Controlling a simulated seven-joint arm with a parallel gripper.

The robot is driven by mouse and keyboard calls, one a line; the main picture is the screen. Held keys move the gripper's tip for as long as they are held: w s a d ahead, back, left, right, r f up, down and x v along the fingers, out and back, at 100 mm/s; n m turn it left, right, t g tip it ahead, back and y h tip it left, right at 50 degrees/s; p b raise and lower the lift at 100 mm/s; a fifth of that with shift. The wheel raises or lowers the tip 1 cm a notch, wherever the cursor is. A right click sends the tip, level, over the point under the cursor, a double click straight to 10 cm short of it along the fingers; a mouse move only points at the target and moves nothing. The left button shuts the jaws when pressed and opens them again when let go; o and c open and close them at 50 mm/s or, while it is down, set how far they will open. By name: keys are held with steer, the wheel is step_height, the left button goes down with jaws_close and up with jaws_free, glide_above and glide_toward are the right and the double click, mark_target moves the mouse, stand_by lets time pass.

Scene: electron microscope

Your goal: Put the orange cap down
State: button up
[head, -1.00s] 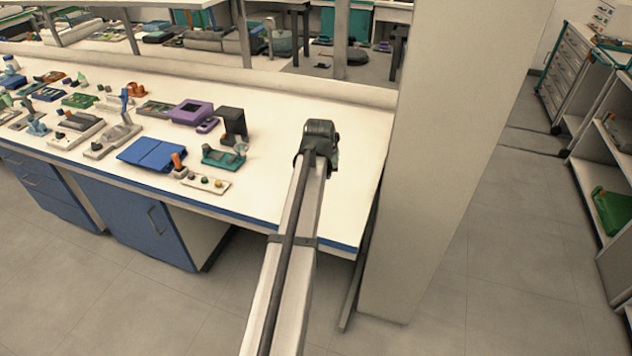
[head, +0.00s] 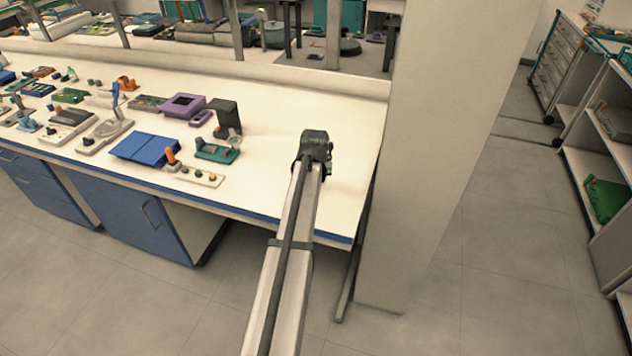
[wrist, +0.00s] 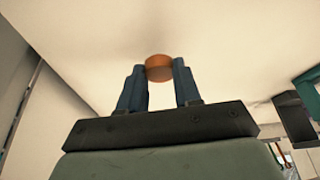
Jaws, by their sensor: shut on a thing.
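The orange cap (wrist: 159,68) is held between the tips of my gripper (wrist: 159,72) in the wrist view. The two dark blue fingers press it from either side, and pale bench top fills the picture beyond it. In the head view the end of my arm is over the clear right part of the white bench (head: 270,165). The cap and the fingers are hidden there behind my arm, and I cannot tell how high the cap is above the surface.
A teal device (head: 218,150), a black stand (head: 225,114), a blue case (head: 146,147) and a pale strip with small knobs (head: 199,176) lie left of my arm. A pale pillar (head: 425,150) stands close on the right. The bench around my arm's end is free.

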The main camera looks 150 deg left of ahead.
steer(key=shift+f, duration=1.25)
steer(key=shift+f, duration=0.1)
steer(key=o, duration=1)
steer(key=v, duration=1.2)
